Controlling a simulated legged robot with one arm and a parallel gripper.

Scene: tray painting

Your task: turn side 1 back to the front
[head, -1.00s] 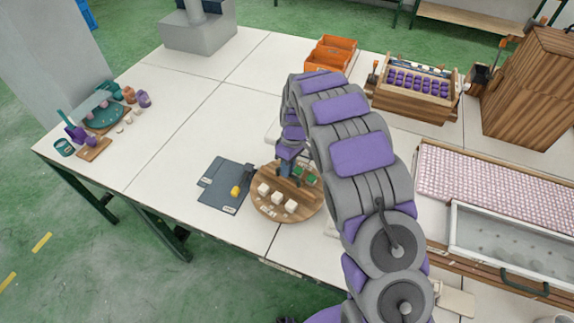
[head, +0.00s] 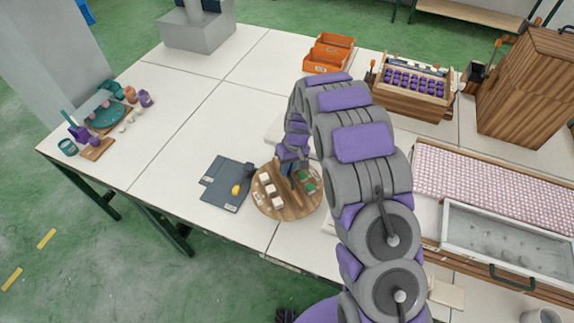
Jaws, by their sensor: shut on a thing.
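A round wooden turntable (head: 292,210) lies on the white table. Several white blocks (head: 271,190) stand on its left part, and green pieces (head: 306,184) sit on its right part. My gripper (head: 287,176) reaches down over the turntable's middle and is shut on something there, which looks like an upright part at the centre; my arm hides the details. I cannot read any side number on the turntable at this size.
Orange bins (head: 328,56), a wooden rack of purple pieces (head: 415,86) and a checked-cloth tray (head: 490,185) stand behind and right. The table's left middle is clear.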

